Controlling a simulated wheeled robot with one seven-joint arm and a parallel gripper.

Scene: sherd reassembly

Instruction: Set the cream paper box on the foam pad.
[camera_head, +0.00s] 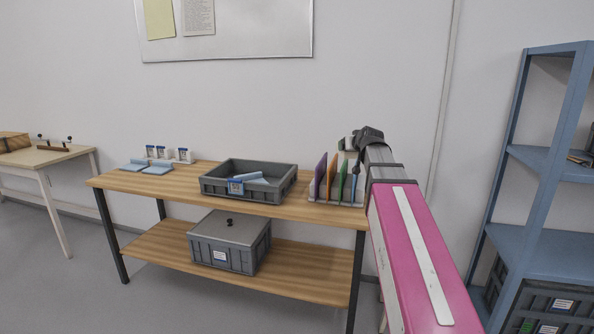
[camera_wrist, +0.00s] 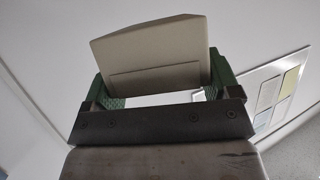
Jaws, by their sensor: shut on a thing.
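The cream paper box (camera_wrist: 155,52) fills the upper middle of the wrist view, a plain greyish-cream block with a flap line on its near face. My gripper (camera_wrist: 162,84) has green fingers on either side of it and is shut on it. In the head view my gripper (camera_head: 349,144) is mostly hidden behind my wrist, near the right end of the table; the box can hardly be made out there. Flat light-blue pads (camera_head: 157,169) lie at the left of the table top by small labelled cards; I cannot tell for sure which is the foam pad.
The wooden table (camera_head: 180,185) carries a grey open crate (camera_head: 265,199) with light-blue pieces inside, and a rack of upright coloured boards (camera_head: 331,177) near my arm. A lidded grey box (camera_head: 230,243) stands on the lower shelf. A blue shelf unit (camera_head: 520,150) is at the right.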

